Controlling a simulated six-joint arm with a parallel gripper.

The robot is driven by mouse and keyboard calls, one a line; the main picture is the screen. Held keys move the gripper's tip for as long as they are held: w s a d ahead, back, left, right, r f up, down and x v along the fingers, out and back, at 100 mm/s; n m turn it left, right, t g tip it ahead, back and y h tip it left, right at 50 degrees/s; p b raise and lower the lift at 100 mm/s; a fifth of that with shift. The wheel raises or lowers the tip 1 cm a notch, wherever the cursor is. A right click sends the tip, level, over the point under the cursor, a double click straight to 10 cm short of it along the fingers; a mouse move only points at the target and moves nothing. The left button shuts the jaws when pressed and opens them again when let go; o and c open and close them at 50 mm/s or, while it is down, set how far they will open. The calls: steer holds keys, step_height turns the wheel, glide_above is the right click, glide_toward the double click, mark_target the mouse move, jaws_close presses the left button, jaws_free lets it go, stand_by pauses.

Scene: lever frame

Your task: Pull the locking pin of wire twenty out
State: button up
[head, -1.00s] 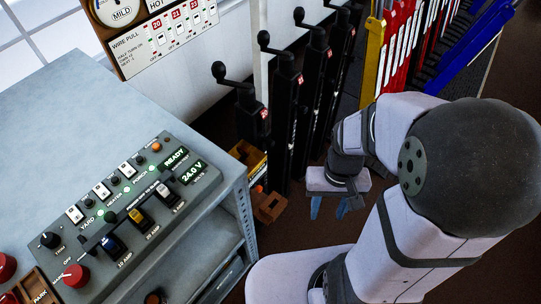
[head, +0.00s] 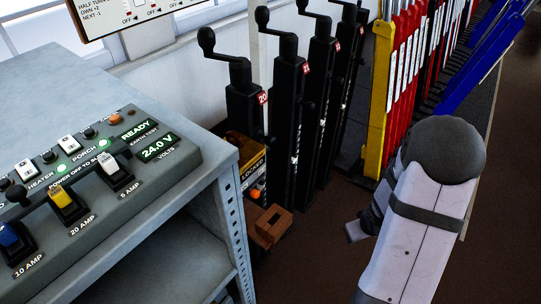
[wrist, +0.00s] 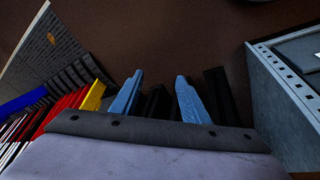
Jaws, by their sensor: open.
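The wire twenty post (head: 245,125) is a black upright with a crank handle on top and a red "20" label. Low at its foot is a yellow box (head: 247,150) marked LOCKED, with a small orange ball (head: 255,193) in front of it. The ball may be the locking pin's knob; I cannot tell. My gripper (wrist: 160,75) shows in the wrist view with two blue fingers apart and nothing between their tips. No pin is clear in the wrist view.
A brown wooden box (head: 272,226) stands on the floor below the orange ball. A grey cabinet (head: 225,190) with a switch panel (head: 90,190) is on the left. Other black posts (head: 290,125) and yellow, red and blue levers (head: 385,90) stand right of wire twenty. The floor in front is clear.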

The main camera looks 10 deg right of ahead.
steer(key=w+a+r+n+t+y, duration=0.2)
steer(key=w+a+r+n+t, duration=0.15)
steer(key=w, duration=0.55)
steer(key=n+t+y, duration=0.6)
steer(key=n+y, duration=0.1)
steer(key=y, duration=0.5)
glide_toward(274, 143)
steer(key=x, duration=0.4)
steer(key=shift+m, duration=0.25)
steer(key=shift+x, duration=3.65)
steer(key=shift+c, duration=0.5)
